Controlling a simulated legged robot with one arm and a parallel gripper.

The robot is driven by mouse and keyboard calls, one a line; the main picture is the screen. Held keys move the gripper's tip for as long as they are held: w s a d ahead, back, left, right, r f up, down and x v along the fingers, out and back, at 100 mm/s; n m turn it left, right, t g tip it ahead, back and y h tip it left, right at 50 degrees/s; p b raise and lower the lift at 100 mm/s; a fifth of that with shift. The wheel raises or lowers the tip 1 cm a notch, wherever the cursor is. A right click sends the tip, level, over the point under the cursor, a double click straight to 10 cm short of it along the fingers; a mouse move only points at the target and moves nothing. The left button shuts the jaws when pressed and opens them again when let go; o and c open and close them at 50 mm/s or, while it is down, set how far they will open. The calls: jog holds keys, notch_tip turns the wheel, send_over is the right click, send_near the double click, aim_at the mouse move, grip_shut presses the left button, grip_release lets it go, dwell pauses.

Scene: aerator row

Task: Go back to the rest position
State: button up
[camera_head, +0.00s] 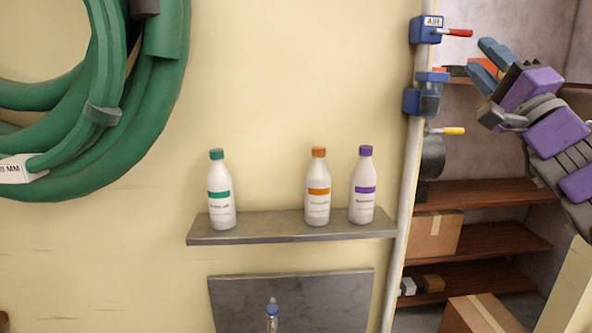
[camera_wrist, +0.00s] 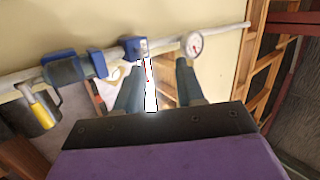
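My gripper (camera_head: 484,60) is raised at the upper right in the head view, beside the pipe with the valves. Its two blue fingers stand apart, with nothing seen held between them. In the wrist view my gripper (camera_wrist: 158,75) also shows a clear gap between the fingers, with the pipe beyond. The blue valve marked AIR (camera_head: 426,29) with its red handle (camera_head: 457,32) is left of the fingers and apart from them in the head view. The yellow handle (camera_head: 448,131) is lower on the same pipe. It also shows in the wrist view (camera_wrist: 40,110).
A grey wall shelf (camera_head: 290,234) holds bottles with green (camera_head: 221,195), orange (camera_head: 318,190) and purple (camera_head: 363,190) caps. A green hose (camera_head: 150,110) hangs at left. A pressure gauge (camera_wrist: 192,43) is on the pipe. Wooden shelves (camera_head: 490,195) with boxes stand behind, at right.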

jog(key=s+a+f+n+g+y, duration=0.1)
jog(key=s+a+n+g+y, duration=0.25)
jog(key=a, duration=0.45)
jog(key=s+a+f+n+g+y, duration=0.1)
jog(key=s+a+n+g+y, duration=0.15)
jog(key=a+n, duration=0.35)
jog(key=s+a+n+g+y, duration=0.2)
jog(key=a+n+g+y, duration=0.15)
jog(key=a, duration=0.55)
jog(key=s+a+f+n+g+h, duration=0.25)
jog(key=a+f, duration=0.35)
jog(key=f, duration=0.3)
jog(key=s+a+f+n+g+h, duration=0.1)
jog(key=s+a+f+g, duration=0.1)
jog(key=a+f+g, duration=0.5)
jog(key=s+d+f+g+h, duration=0.1)
jog(key=s+d+f+h, duration=0.15)
jog(key=f, duration=0.55)
jog(key=s+d+f+h, duration=0.1)
jog(key=s+f+h, duration=0.15)
jog(key=f, duration=0.55)
jog(key=s+d+f+g+h, duration=0.1)
jog(key=s+f, duration=0.2)
jog(key=f, duration=0.5)
jog(key=s+d+f+m+g+h, duration=0.3)
jog(key=s+d+f+g+h, duration=0.2)
jog(key=s+d+f, duration=0.7)
jog(key=shift+s+d+f+m+h, duration=0.25)
jog(key=shift+s+d+m+h, duration=0.1)
jog(key=shift+h, duration=0.15)
